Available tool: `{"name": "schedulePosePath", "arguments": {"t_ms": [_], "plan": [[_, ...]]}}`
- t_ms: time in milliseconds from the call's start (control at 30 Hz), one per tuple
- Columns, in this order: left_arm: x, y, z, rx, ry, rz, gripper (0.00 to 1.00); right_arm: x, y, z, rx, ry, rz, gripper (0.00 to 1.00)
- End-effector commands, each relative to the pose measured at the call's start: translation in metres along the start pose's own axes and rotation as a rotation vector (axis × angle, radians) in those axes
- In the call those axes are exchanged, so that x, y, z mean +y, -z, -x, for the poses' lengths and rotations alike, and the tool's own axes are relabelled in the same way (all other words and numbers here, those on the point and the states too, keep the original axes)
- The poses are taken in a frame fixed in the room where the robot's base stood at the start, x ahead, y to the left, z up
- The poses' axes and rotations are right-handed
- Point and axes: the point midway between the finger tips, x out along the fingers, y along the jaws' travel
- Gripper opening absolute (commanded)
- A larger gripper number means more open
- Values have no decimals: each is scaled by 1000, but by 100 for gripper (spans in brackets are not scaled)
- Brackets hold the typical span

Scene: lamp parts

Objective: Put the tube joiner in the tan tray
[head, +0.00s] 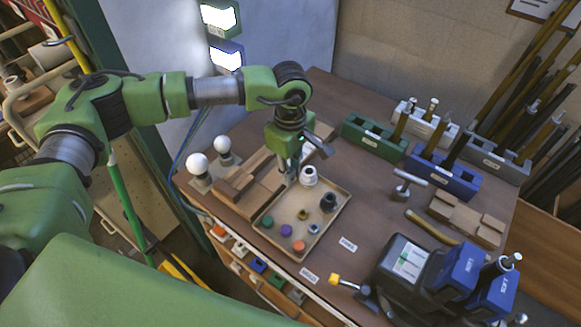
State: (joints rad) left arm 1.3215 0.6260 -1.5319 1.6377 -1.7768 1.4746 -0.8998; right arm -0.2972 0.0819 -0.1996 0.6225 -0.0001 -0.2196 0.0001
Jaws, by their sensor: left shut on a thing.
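My left gripper (288,168) points down at the upper left end of the tan tray (262,243). It is shut on a small pale grey piece (290,179), which looks like the tube joiner. The fingers hide most of this piece, and I cannot tell whether it touches the tray floor. A white ring-shaped part (309,176) stands in the tray just right of the fingers. My right gripper is not in view.
The tray also holds a dark ring (328,203), a green cap (267,222), a purple cap (287,230), an orange cap (299,246) and small fittings. Two white bulbs (197,163) stand left. Green (374,139) and blue (443,176) holders stand right. The tray's middle has free room.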

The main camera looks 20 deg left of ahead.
Motion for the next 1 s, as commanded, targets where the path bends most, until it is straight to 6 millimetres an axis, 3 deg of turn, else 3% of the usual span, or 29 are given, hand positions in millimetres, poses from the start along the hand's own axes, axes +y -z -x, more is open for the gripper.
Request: {"name": "schedulePosePath", "arguments": {"t_ms": [333,600,1000], "plan": [[-1,0,-42,0,2,-2,0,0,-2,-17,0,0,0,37],[0,0,-74,0,1,-2,0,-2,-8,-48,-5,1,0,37],[0,0,-88,1,0,-2,0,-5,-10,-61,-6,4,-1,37]]}}
